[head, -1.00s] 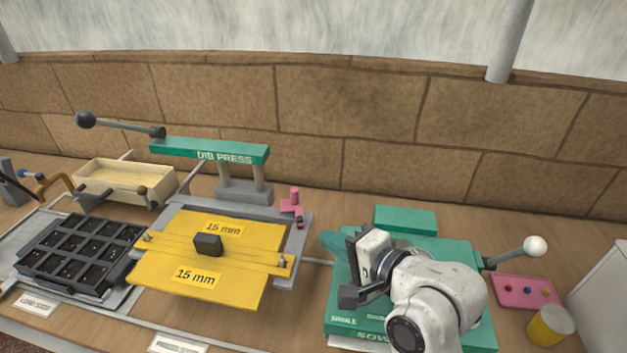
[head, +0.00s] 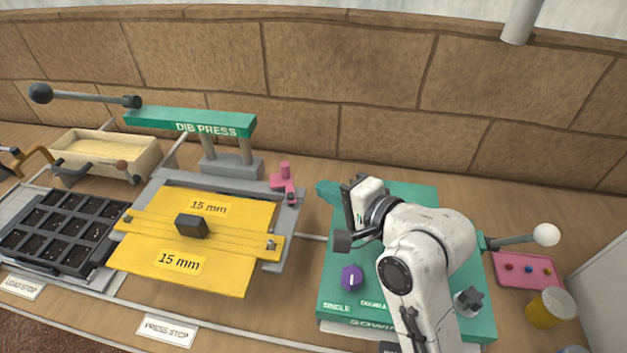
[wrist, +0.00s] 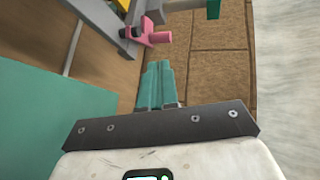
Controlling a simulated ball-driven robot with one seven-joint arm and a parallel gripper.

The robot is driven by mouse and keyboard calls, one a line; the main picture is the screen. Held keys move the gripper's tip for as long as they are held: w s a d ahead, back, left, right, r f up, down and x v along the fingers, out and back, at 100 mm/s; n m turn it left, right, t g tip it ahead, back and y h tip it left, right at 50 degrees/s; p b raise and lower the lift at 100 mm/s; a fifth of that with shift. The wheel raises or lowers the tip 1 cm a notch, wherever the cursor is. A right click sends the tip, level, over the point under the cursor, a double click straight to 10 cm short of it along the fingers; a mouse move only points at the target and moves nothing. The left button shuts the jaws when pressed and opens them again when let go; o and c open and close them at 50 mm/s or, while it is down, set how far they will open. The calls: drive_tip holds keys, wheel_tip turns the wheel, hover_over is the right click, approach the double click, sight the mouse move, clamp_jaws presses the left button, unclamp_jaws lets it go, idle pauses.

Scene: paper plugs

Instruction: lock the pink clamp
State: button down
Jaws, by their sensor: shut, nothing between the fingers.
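The pink clamp (head: 284,184) stands at the back right corner of the grey press frame, with a short upright post and an arm ending in a dark tip. It also shows in the wrist view (wrist: 152,38), ahead of my fingers. My gripper (head: 322,190) is to the right of the clamp, above the green machine, with its teal fingers pointing left toward it. In the wrist view my gripper's fingers (wrist: 157,72) lie side by side, shut and empty. A gap shows between the fingertips and the clamp.
A black cell tray (head: 62,230) is at left. The green machine (head: 410,190) has a white-knobbed lever (head: 545,235). A stone wall stands behind.

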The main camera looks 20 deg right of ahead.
sight(288, 172)
drive_tip(key=x, duration=0.9)
drive_tip(key=shift+w+a, duration=0.1)
